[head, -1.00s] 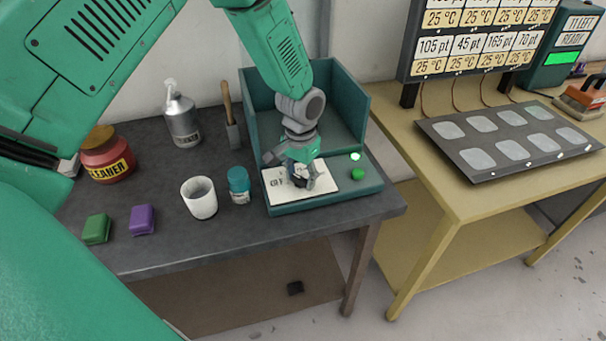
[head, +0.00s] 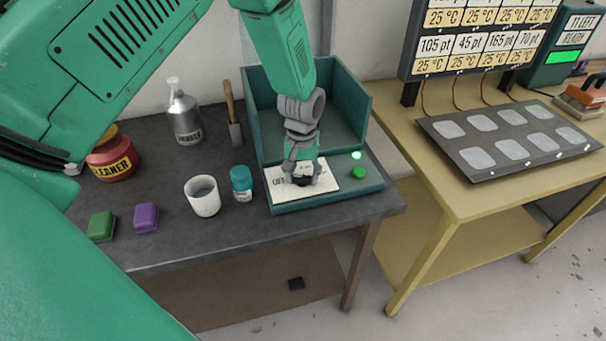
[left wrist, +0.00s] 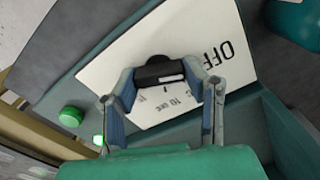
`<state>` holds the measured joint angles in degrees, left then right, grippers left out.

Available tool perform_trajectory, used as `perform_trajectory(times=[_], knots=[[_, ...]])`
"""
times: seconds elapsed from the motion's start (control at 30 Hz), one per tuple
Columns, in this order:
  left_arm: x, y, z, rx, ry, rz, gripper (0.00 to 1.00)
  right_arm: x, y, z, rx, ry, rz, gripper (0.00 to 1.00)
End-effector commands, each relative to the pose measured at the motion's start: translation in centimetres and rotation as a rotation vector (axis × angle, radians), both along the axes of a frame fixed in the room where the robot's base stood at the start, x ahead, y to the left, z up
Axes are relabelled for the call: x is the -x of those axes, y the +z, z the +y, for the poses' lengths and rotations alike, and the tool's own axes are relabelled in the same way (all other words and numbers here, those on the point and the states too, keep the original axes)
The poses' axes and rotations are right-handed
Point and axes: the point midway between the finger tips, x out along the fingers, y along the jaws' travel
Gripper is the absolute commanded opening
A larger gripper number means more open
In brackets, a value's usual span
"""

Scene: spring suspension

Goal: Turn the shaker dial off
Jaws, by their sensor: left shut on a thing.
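The shaker (head: 325,200) is a teal, open-fronted box on the dark table, with a white dial plate (head: 325,185) on its front ledge. The plate shows again in the left wrist view (left wrist: 205,40), with "OFF" printed at one side and smaller marks at another. The black dial (left wrist: 160,72) has a white mark on its side. My left gripper (head: 303,180) points down at the plate. In the left wrist view the fingers (left wrist: 165,88) are shut on the dial, one at each end. The head view mostly hides the dial behind the gripper. My right gripper is not in view.
A green button (head: 358,173) and a lit green lamp (head: 356,156) sit right of the plate. A blue-capped jar (head: 242,184) and a white cup (head: 202,196) stand to the left. A yellow bench (head: 440,190) stands at right.

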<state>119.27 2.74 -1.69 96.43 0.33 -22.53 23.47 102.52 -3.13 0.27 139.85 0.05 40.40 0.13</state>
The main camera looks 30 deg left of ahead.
Motion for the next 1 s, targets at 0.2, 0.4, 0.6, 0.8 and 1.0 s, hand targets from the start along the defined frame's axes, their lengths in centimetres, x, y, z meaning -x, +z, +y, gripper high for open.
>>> perform_trajectory(times=[0.2,0.4,0.6,0.8,1.0], knots=[[0.5,-0.3,-0.1,0.002,0.001,0.013,0.11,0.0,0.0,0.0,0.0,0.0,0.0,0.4],[0.4,-0.3,-0.1,0.001,0.0,0.012,0.6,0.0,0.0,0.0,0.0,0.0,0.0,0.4],[0.2,-0.1,-0.1,0.001,0.0,0.006,0.6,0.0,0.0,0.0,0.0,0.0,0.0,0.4],[0.0,0.8,0.0,0.0,0.0,0.003,0.6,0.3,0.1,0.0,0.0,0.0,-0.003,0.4],[-0.1,4.5,0.0,0.001,0.0,0.0,0.6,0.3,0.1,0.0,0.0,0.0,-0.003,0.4]])
